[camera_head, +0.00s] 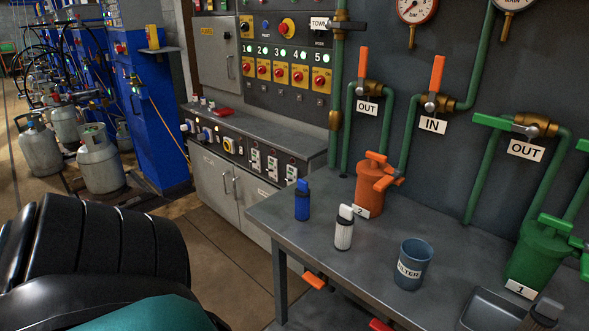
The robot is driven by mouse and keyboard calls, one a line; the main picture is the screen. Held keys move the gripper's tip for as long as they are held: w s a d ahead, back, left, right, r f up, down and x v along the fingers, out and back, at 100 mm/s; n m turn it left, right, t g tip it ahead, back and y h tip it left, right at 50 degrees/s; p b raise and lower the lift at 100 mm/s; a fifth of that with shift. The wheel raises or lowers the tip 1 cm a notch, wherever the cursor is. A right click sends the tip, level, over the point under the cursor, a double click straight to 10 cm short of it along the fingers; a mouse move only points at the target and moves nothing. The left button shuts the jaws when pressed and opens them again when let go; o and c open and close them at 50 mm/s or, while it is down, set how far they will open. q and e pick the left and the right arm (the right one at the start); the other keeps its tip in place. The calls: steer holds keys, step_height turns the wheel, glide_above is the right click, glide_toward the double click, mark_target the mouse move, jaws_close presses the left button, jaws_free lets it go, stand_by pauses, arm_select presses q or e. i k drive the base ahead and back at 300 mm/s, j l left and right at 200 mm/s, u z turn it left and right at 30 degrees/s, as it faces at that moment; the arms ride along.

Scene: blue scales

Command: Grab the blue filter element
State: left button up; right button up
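The blue filter element (302,203) stands upright at the left end of the grey metal table (330,262). It is a small blue cylinder with a narrower top. A white filter element (344,230) stands upright to its right and nearer to me. A blue-grey cup (411,268) with a label reading "FILTER" stands further right. My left arm fills the lower left of the view, but no gripper fingers show. My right gripper is not in view.
An orange housing (371,190) marked 2 stands behind the filters, and a green housing (541,250) marked 1 stands at right. A grey tray (487,311) sits at the front right with a grey part in it. Pipes and valves line the back wall. The table's front-left surface is clear.

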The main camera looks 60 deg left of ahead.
mark_target(302, 194)
steer(key=u, duration=1.75)
